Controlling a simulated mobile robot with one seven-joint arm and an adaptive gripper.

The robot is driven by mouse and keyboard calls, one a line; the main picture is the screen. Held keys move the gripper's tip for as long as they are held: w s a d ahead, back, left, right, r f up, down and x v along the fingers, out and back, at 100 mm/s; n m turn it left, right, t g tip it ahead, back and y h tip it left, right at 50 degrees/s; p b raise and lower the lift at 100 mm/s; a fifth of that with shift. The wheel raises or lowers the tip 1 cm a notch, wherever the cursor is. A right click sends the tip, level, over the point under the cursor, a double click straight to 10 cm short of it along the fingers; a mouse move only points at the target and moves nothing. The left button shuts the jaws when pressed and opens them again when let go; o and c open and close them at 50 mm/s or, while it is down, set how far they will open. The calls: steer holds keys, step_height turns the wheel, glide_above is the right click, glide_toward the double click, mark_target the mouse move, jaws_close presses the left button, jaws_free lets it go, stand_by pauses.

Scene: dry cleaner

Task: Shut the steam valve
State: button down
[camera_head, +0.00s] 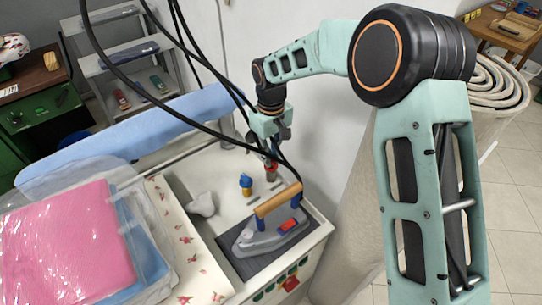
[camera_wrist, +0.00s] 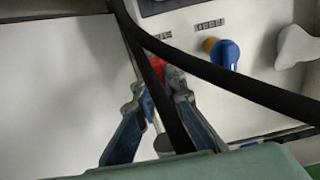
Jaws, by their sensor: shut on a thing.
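My gripper (camera_head: 271,157) reaches down over the white worktop (camera_head: 217,176) at the back of the iron. Its fingers (camera_wrist: 160,84) are shut on a red valve handle (camera_head: 271,172); the handle also shows in the wrist view (camera_wrist: 174,76), partly hidden by the fingers and a black cable. A second valve with a blue knob (camera_head: 246,181) on a brass-coloured stem stands beside it, untouched; the blue knob also shows in the wrist view (camera_wrist: 226,54). Small labels lie by both valves, but I cannot read which is steam.
A steam iron (camera_head: 262,238) with a wooden handle rests on a dark pad in front. Black cables (camera_wrist: 245,84) hang across the gripper. A white nozzle-like piece (camera_head: 201,204) lies left of the blue valve. Bagged pink cloth (camera_head: 67,240) and a blue padded board (camera_head: 150,125) are at left.

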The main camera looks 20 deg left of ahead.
stand_by(0.3)
steer(key=c, duration=2)
jaws_free()
step_height(320, 180, up, 12)
steer(key=shift+r, duration=0.1)
